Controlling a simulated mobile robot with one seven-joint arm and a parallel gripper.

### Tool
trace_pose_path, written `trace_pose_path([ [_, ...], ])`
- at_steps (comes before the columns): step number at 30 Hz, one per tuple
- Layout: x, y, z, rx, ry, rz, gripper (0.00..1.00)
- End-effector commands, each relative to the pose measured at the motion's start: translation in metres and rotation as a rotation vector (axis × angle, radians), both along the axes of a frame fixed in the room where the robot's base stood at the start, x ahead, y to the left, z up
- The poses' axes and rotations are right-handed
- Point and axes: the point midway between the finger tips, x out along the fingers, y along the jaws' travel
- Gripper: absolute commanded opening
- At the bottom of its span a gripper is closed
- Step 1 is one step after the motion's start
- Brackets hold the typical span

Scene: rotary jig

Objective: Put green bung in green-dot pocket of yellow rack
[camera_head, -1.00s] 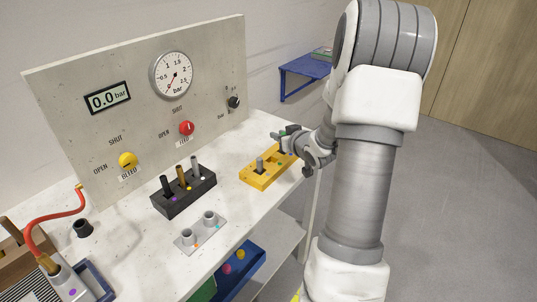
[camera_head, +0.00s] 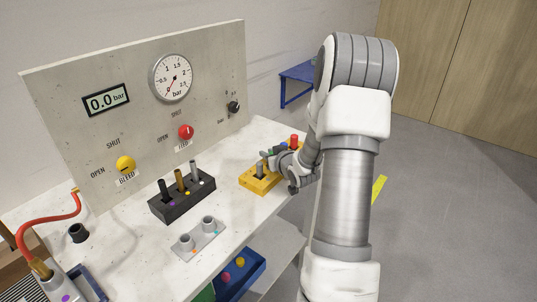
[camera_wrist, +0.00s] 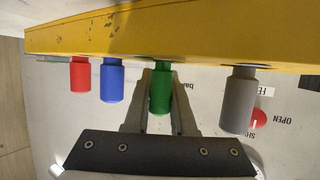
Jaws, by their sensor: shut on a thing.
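The yellow rack (camera_head: 250,182) lies on the bench, and its yellow face spans the top of the wrist view (camera_wrist: 205,42). My gripper (camera_head: 273,158) is at the rack; in the wrist view its fingers (camera_wrist: 160,80) are shut on the green bung (camera_wrist: 161,90). The bung's end meets the rack face, between the blue bung (camera_wrist: 112,82) and the grey bung (camera_wrist: 238,100). How deep it sits is unclear. The red bung (camera_wrist: 80,75) is beyond the blue one. The green dot is hidden.
A black rack (camera_head: 182,200) with several bungs stands left of the yellow rack. A grey plate (camera_head: 198,240) with two sockets lies in front. The gauge panel (camera_head: 140,75) rises behind. A blue bin (camera_head: 240,275) is below the bench top.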

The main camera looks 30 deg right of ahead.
Motion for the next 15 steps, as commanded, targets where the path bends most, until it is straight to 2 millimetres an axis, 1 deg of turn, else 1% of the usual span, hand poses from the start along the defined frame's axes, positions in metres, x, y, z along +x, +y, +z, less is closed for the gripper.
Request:
trace_pose_path([
  [1,0.0000,0.0001,-0.0024,0.000,0.000,0.000,0.25],
  [3,0.0000,0.0001,-0.0012,0.000,0.000,0.000,0.38],
  [6,0.0000,0.0001,-0.0012,0.000,0.000,0.000,0.54],
  [15,-0.0001,0.0001,0.0003,0.000,0.000,0.000,0.54],
])
